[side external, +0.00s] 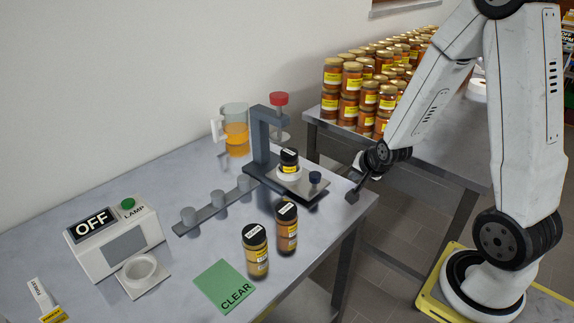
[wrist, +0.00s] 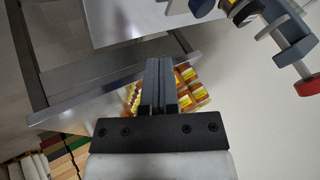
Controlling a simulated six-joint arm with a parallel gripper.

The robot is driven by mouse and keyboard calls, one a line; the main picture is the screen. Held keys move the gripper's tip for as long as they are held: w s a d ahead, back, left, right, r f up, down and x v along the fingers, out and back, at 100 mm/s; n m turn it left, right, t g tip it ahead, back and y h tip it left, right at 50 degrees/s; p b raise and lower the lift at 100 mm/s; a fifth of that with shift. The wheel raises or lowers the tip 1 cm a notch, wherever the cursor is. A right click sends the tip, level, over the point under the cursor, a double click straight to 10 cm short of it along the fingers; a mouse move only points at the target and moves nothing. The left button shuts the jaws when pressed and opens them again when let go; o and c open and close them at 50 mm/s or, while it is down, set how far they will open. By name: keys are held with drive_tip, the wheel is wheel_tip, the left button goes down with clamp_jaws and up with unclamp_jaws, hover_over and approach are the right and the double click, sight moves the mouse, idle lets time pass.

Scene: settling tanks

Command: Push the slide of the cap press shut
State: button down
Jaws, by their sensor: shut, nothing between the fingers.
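The cap press (side external: 262,145) is a dark upright frame with a red knob (side external: 279,99) on top, near the right end of the table. Its slide (side external: 308,189) is a pale plate sticking out of the base toward my gripper. On the slide stand a black-capped jar (side external: 289,161) in a white ring and a small dark blue knob (side external: 315,178). My gripper (side external: 352,196) is shut and empty, right of the slide and apart from it, by the table edge. In the wrist view the shut fingers (wrist: 158,66) point up the picture; the press's red knob (wrist: 298,80) shows at right.
Two black-capped jars (side external: 256,250) (side external: 286,226) stand in front of the press, near a green CLEAR mat (side external: 224,287). A lamp box (side external: 115,240) reading OFF is at left. A jug (side external: 235,130) stands behind. Stacked jars (side external: 350,95) fill the back table.

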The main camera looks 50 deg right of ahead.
sight(313, 172)
drive_tip(key=shift+w+f, duration=0.15)
drive_tip(key=shift+x, duration=4.75)
drive_tip(key=shift+w+a, duration=0.2)
drive_tip(key=shift+w, duration=0.8)
drive_tip(key=shift+w+a, duration=0.2)
drive_tip(key=shift+w, duration=0.85)
drive_tip(key=shift+w, duration=2.4)
drive_tip(key=shift+r, duration=0.25)
